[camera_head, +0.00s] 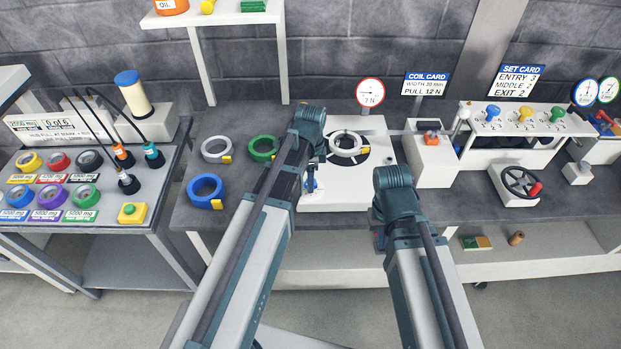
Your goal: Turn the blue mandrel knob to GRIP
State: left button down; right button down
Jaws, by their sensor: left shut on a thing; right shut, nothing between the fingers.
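The blue mandrel knob (310,185) is on the white decoiler plate (349,190), near its front left corner. Only a small part of it shows, and its pointer and marks are too small to read. My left gripper (312,176) points down and is shut on the knob, with the arm hiding much around it. A white coil (346,151) lies around the dark mandrel behind and to the right of the knob. My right gripper (380,240) is shut and empty, low in front of the bench edge, mostly hidden by its arm.
Grey (215,149), green (262,148) and blue (205,192) coils lie on the bench to the left. A white block with an orange part (431,139), a handwheel (520,182) and the colored-knob unit (518,118) stand to the right.

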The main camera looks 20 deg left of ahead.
pick_arm(q)
jog(key=shift+c, duration=1.7)
grip_release()
jog(key=shift+r, duration=0.15)
notch_tip(320, 180, up, 14)
jog(key=p, duration=1.3)
jog(key=shift+f+p, duration=0.25)
jog(key=shift+p, duration=0.15)
